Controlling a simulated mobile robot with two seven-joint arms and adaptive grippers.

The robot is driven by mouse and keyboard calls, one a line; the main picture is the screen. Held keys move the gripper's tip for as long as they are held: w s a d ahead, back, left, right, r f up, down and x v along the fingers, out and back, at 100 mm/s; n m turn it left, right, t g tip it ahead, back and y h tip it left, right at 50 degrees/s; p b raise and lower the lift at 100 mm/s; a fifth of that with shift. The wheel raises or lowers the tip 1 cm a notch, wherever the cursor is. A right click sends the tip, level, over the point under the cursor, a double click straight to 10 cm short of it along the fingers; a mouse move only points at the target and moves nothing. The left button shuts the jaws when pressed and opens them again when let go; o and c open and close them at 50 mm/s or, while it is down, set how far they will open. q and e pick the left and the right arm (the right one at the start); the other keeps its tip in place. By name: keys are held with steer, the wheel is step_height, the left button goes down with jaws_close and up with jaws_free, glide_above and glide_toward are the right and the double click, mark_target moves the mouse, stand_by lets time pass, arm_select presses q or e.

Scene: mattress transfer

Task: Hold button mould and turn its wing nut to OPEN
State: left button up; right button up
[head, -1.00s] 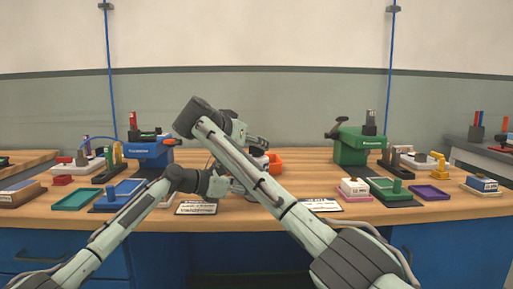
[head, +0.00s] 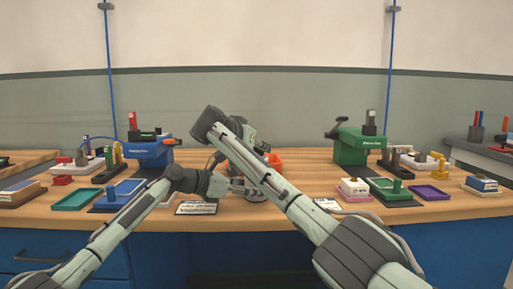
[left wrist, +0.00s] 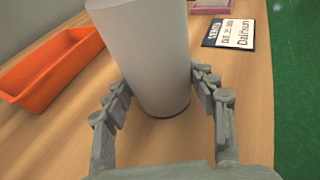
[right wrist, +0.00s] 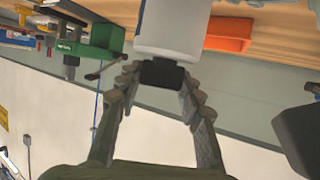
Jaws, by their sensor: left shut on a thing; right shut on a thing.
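The button mould is a pale grey-white cylinder standing upright on the bench; it fills the middle of the left wrist view (left wrist: 150,50) and is mostly hidden by my arms in the head view. My left gripper (left wrist: 165,90) has its fingers closed on the cylinder from both sides, low on its body. In the right wrist view, a dark block, seemingly the wing nut (right wrist: 162,73), sits on the end of the white mould (right wrist: 172,28). My right gripper (right wrist: 160,82) is shut on this dark block. No OPEN mark is readable.
An orange bin (left wrist: 60,68) stands close beside the mould. White label cards (head: 196,208) lie near the bench's front edge. A blue machine (head: 150,150) stands to the left and a green one (head: 358,145) to the right, with small trays around them.

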steer(key=shift+c, duration=1)
steer(key=shift+f+n+y, duration=0.1)
steer(key=shift+n+y, duration=0.3)
steer(key=shift+y, duration=0.2)
steer(key=n+y, duration=0.4)
steer(key=y, duration=0.1)
steer(key=shift+t, duration=0.4)
arm_select(q)
steer(key=shift+c, duration=0.2)
arm_select(e)
steer(key=o, duration=1.2)
steer(key=v, duration=1.2)
steer(key=shift+a, duration=0.15)
